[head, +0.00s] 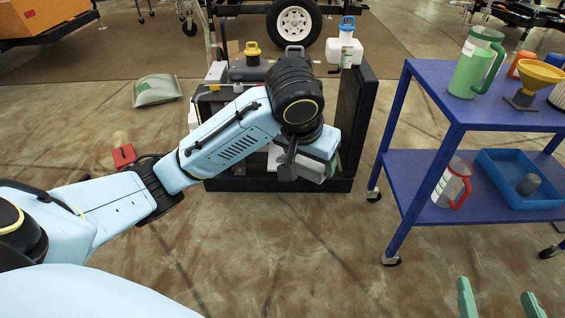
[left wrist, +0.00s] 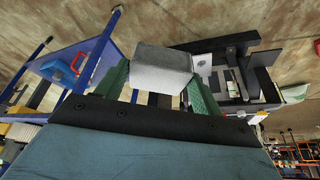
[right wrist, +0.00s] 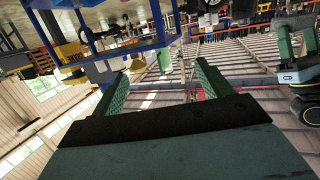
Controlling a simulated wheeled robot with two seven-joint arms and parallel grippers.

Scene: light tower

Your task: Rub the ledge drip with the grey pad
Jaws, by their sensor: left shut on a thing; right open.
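My left gripper (head: 312,158) reaches over the front of the dark machine (head: 345,120) in the head view. In the left wrist view my left gripper (left wrist: 160,85) is shut on the grey pad (left wrist: 160,62), a pale block between its green fingers. In the head view part of the pad (head: 309,172) shows below the wrist, by the machine's low front. I cannot tell whether it touches the machine. I cannot make out the drip; the arm and pad hide part of that front. My right gripper (head: 501,304) is open and empty at the lower right; its green fingers stand apart in the right wrist view (right wrist: 163,80).
A blue two-shelf cart (head: 440,160) stands to the right with jugs, a yellow funnel (head: 540,73) and a blue tray (head: 510,185). The front floor is clear.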

